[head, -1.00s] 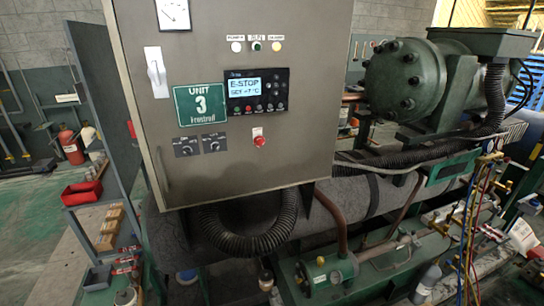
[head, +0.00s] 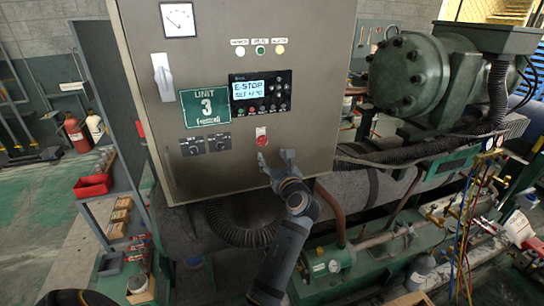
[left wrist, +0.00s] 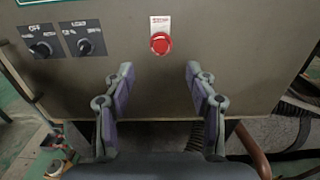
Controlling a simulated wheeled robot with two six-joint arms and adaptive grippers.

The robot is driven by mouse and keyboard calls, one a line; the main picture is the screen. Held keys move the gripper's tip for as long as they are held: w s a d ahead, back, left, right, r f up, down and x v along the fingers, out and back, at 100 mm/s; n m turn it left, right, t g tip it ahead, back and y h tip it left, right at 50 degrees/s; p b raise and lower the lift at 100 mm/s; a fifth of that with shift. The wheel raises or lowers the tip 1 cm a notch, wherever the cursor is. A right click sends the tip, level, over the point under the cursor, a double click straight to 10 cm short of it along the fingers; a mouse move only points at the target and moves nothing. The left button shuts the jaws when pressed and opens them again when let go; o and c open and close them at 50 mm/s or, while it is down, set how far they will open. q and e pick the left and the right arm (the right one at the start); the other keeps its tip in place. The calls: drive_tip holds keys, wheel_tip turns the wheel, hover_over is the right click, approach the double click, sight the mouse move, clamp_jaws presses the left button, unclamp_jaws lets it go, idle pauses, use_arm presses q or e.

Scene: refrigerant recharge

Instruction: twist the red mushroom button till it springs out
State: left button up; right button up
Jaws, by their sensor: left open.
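The red mushroom button (head: 263,142) sits low on the front of the grey control cabinet (head: 200,60), under a small label plate. It also shows in the left wrist view (left wrist: 160,43), centred ahead of the fingers and apart from them. My left gripper (head: 275,157) is just below the button in the head view. Its two fingers are spread wide with nothing between them in the left wrist view (left wrist: 158,80). The display (head: 248,89) above the button reads E-STOP. My right gripper does not show.
Two black rotary switches (head: 206,145) are left of the button, under the green Unit 3 sign (head: 204,107). A grey lever (head: 162,76) is higher at left. The green compressor (head: 420,75) and hoses fill the right. The cabinet face around the button is bare.

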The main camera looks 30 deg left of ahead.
sight(263, 141)
use_arm(q)
drive_tip(key=b+x, duration=0.1)
drive_tip(key=x, duration=0.2)
drive_tip(key=b+x, duration=0.2)
drive_tip(key=x, duration=0.1)
drive_tip(key=b+x, duration=0.2)
drive_tip(key=x, duration=0.1)
drive_tip(key=shift+f, duration=0.3)
drive_tip(key=shift+w+a+r, duration=0.1)
drive_tip(key=shift+w+r, duration=0.05)
drive_tip(key=shift+w, duration=0.05)
drive_tip(key=shift+c, duration=0.6)
drive_tip(key=c, duration=1)
drive_tip(key=shift+r+m+p, duration=0.2)
drive_tip(key=shift+m+p, duration=0.3)
drive_tip(key=shift+p, duration=0.85)
drive_tip(key=shift+m+p, duration=0.4)
drive_tip(key=shift+p, duration=0.4)
drive_tip(key=shift+f, duration=0.1)
